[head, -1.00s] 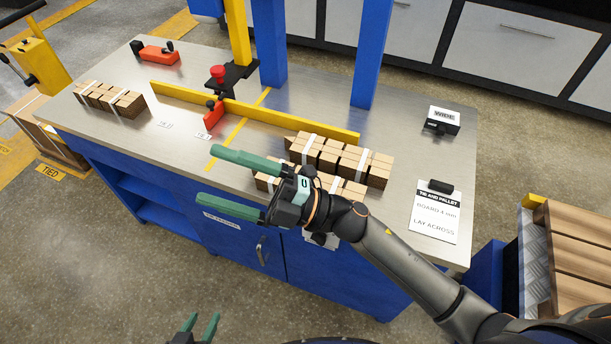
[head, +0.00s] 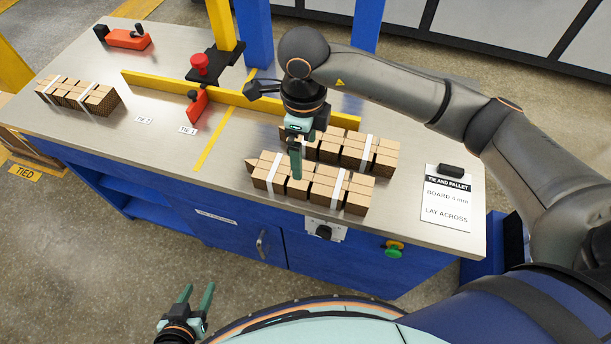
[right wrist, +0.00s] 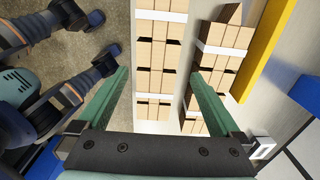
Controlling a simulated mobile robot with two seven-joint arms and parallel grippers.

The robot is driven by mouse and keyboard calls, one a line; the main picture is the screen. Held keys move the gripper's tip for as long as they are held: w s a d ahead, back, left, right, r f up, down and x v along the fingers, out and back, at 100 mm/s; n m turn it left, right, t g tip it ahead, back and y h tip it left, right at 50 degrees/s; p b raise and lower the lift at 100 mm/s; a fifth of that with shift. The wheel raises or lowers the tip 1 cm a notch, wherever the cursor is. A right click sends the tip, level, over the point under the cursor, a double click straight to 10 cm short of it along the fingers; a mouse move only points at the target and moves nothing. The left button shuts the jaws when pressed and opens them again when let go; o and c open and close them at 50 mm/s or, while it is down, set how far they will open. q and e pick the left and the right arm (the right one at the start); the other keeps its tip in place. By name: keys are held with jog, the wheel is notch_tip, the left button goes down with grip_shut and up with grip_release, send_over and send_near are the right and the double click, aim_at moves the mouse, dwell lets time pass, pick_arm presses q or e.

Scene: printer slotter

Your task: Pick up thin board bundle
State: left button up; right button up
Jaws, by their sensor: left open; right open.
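Two strapped bundles of brown boards lie side by side on the table's right half: a front bundle (head: 325,190) and a back bundle (head: 382,152), each with white bands. A third bundle (head: 72,94) lies at the far left. I cannot tell which is thinnest. My right gripper (head: 296,172) is open, pointing down over the front bundle and partly hiding the back one. In the right wrist view, its fingers (right wrist: 160,76) straddle one bundle (right wrist: 152,56), with the right finger near the second bundle (right wrist: 232,38). My left gripper (head: 195,305) is open and empty, low in front of the table.
A yellow fence (head: 165,88) runs behind the bundles. A sign (head: 447,198) reads "TIE AND PALLET, BOARD 4 mm, LAY ACROSS". The table's front middle (head: 130,155) is clear.

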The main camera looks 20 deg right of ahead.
aim_at(306, 175)
notch_tip(306, 175, down, 4)
jog(key=shift+s+f, duration=0.1)
jog(key=shift+f, duration=0.15)
jog(key=f, duration=0.2)
jog(key=f+p, duration=0.1)
jog(key=f, duration=0.2)
jog(key=shift+s+d+f, duration=0.1)
jog(key=shift+s+d, duration=0.05)
jog(key=shift+s, duration=0.05)
jog(key=c, duration=1.2)
